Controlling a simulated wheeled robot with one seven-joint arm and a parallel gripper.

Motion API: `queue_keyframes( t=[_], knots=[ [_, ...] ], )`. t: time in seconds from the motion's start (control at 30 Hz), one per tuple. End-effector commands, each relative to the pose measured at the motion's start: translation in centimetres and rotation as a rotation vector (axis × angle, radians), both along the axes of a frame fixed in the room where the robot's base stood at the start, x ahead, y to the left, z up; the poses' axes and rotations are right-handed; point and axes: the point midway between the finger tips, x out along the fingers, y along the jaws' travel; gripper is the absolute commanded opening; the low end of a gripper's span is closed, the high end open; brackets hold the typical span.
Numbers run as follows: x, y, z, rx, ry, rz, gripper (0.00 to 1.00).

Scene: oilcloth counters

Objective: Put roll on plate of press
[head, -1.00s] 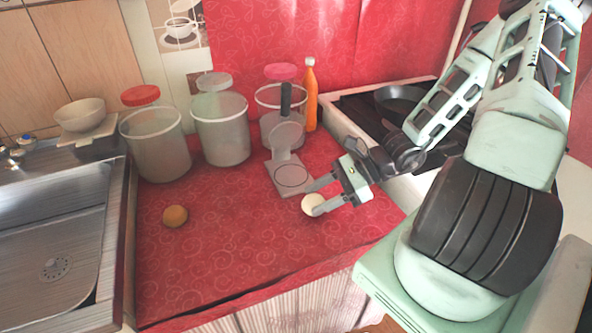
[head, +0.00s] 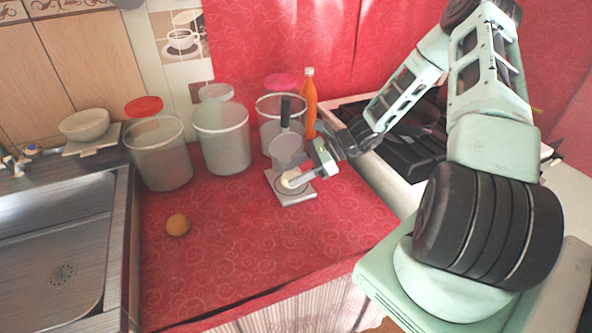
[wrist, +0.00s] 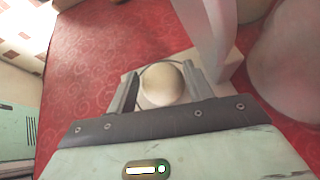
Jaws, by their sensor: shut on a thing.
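The roll (head: 291,179) is a pale round ball, also in the wrist view (wrist: 162,84). My gripper (head: 293,180) is shut on it, with one finger on each side of it in the wrist view (wrist: 164,88). The press (head: 297,199) is a grey device with a flat square base, a round plate outline and a raised lid with a dark handle (head: 286,110). The roll is over the round plate area of the base. I cannot tell whether it touches the plate.
A brown ball (head: 178,225) lies on the red counter (head: 240,250) to the left. Several clear jars (head: 221,140) and an orange bottle (head: 309,105) stand behind. A sink (head: 60,250) is at left, a stove (head: 400,160) at right. The front counter is clear.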

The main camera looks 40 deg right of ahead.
Motion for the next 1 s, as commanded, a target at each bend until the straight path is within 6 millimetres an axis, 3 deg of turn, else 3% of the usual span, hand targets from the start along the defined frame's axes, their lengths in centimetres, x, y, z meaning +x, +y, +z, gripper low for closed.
queue_keyframes(
  t=[0.3,0.33,0.4,0.77,1.0],
  knots=[
    [0.0,0.0,-0.3,-0.001,-0.002,0.001,0.29],
    [0.0,0.0,-0.3,-0.001,-0.002,0.001,0.57],
    [0.0,0.0,-0.3,-0.002,-0.001,0.001,0.73],
    [-0.1,-0.2,0.2,-0.002,-0.002,0.001,0.73],
    [-1.6,-3.4,2.0,-0.007,-0.004,-0.002,0.73]
  ],
)
